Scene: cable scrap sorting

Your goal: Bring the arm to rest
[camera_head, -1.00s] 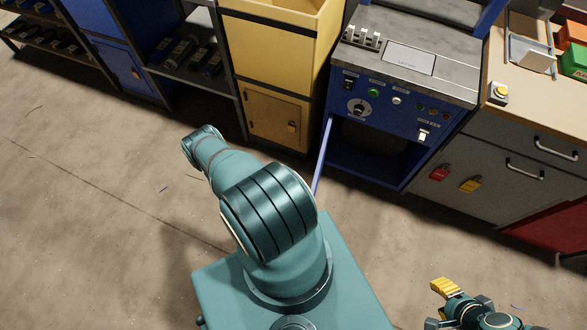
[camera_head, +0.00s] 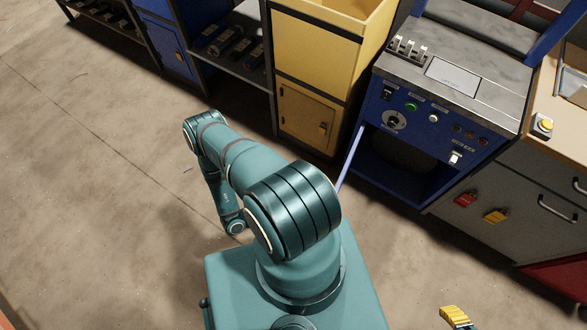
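One of my arms, teal (camera_head: 240,165), rises from my base and reaches up and to the left. Past its elbow (camera_head: 203,125) it folds back down toward a joint (camera_head: 234,226) above the floor. No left gripper shows in the head view. At the bottom edge, right of the middle, a yellow-padded finger of my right gripper (camera_head: 456,318) shows. The rest of that gripper is cut off, so whether it is open or shut cannot be told. Nothing is seen held.
A yellow cabinet (camera_head: 315,60) and a blue machine with a control panel (camera_head: 415,125) stand ahead. A blue bar (camera_head: 352,158) juts from the machine. A grey drawer unit (camera_head: 500,185) is on the right. Open floor (camera_head: 90,190) lies to the left.

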